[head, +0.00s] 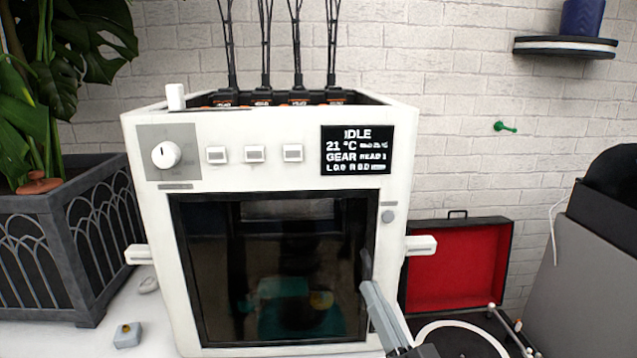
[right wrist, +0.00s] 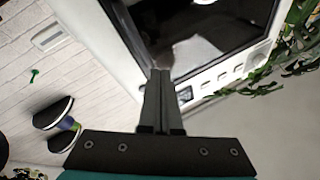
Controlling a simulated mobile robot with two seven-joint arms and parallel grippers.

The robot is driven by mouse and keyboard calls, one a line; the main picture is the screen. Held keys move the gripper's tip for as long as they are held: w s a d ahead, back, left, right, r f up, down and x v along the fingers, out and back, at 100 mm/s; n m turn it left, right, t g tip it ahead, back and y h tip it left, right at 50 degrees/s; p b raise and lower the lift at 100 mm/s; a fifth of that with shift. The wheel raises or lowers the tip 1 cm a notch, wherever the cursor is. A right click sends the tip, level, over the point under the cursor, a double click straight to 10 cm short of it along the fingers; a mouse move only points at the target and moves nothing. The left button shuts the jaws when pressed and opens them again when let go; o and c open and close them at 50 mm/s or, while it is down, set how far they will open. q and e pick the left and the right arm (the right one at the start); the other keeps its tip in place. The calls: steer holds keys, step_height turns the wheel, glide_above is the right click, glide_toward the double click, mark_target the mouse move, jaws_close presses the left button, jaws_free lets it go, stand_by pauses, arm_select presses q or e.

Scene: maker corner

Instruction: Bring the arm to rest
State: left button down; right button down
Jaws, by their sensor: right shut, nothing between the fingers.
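My right gripper (head: 367,268) comes in from the lower right in the head view. Its fingers are together with nothing between them, and they overlap the lower right of the printer's dark door (head: 280,255). I cannot tell whether they touch it. In the right wrist view the shut fingers (right wrist: 160,78) point at the door's edge. The white printer (head: 400,150) stands upright on the table with its door shut. Its screen (head: 357,150) reads IDLE, 21 °C and GEAR. My left gripper is not in view.
A potted plant (head: 75,235) stands left of the printer. An open red-lined record player case (head: 455,265) is at the right, near a grey panel (head: 600,280). A small grey block (head: 127,335) lies on the white table at the front left. A shelf (head: 565,47) is on the brick wall.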

step_height(320, 180, down, 9)
steer(key=s+n+g, duration=0.2)
steer(key=g, duration=0.4)
steer(key=s+d+f+n+g+h, duration=0.1)
steer(key=s+d+f+g+h, duration=0.2)
steer(key=s+f+g, duration=0.45)
steer(key=s+d+f+n+g+h, duration=0.1)
steer(key=s+d+f+g+h, duration=0.25)
steer(key=s+f, duration=0.65)
step_height(320, 180, down, 19)
steer(key=s+d+g, duration=0.2)
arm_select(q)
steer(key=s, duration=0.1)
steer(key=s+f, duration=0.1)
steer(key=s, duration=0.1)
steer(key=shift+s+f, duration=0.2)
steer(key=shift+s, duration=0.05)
arm_select(e)
steer(key=s+d+f, duration=0.2)
steer(key=s+f, duration=0.4)
steer(key=f, duration=0.1)
steer(key=s+d+f, duration=0.2)
steer(key=s+f, duration=0.3)
steer(key=f, duration=0.2)
steer(key=shift+s+d, duration=0.25)
steer(key=shift+s, duration=0.15)
steer(key=shift+f, duration=0.1)
